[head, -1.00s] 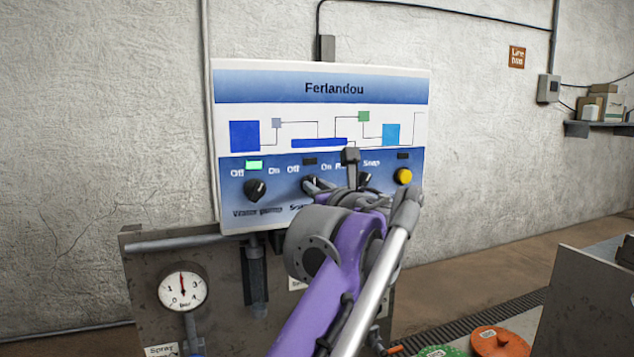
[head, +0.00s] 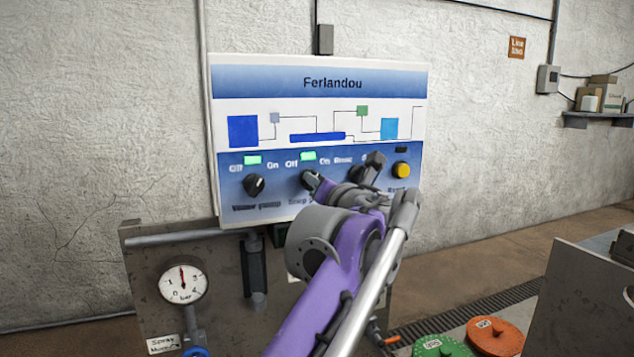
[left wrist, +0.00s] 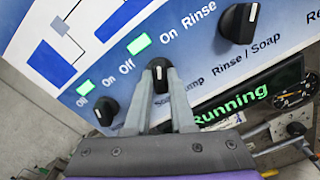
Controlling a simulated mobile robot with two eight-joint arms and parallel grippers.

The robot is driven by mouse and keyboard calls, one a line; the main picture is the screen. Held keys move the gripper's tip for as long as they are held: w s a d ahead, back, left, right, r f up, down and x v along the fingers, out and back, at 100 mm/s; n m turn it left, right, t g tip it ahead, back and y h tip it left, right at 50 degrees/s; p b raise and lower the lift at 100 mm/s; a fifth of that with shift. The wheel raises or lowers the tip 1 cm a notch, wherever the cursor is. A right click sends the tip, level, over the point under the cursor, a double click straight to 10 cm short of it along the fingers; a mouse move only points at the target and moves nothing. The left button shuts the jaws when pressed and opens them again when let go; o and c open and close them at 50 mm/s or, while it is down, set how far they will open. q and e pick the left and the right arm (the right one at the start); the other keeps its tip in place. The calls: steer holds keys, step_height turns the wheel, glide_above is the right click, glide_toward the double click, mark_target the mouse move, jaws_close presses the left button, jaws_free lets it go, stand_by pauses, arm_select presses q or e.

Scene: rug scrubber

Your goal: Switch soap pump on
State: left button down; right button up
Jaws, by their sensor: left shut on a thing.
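The blue and white "Ferlandou" control panel (head: 320,115) stands against the wall in the head view. My left gripper (head: 312,183) is at its soap pump knob (head: 307,177), whose label is partly hidden by the arm. In the left wrist view, the fingers of my left gripper (left wrist: 160,82) are shut on both sides of the black soap pump knob (left wrist: 158,67), which has a white pointer mark. The lamp above this knob (head: 308,156) is lit green; it also shows lit in the left wrist view (left wrist: 139,44). My right gripper is not in view.
The water pump knob (head: 254,186) is left of my gripper, under a lit green lamp (head: 252,160). The rinse/soap knob (left wrist: 240,22) is to the right, and a yellow button (head: 401,170) is beyond. A display reads "Running" (left wrist: 231,104). A pressure gauge (head: 183,283) is below left.

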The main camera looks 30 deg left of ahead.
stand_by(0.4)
arm_select(q)
steer(key=c, duration=0.8)
jaws_free()
steer(key=shift+o, duration=0.2)
steer(key=shift+d, duration=0.1)
steer(key=b+v, duration=0.1)
steer(key=v, duration=0.9)
steer(key=shift+s+d, duration=0.15)
steer(key=shift+s, duration=0.15)
steer(key=shift+d, duration=0.1)
steer(key=v, duration=0.9)
steer(key=shift+p, duration=0.4)
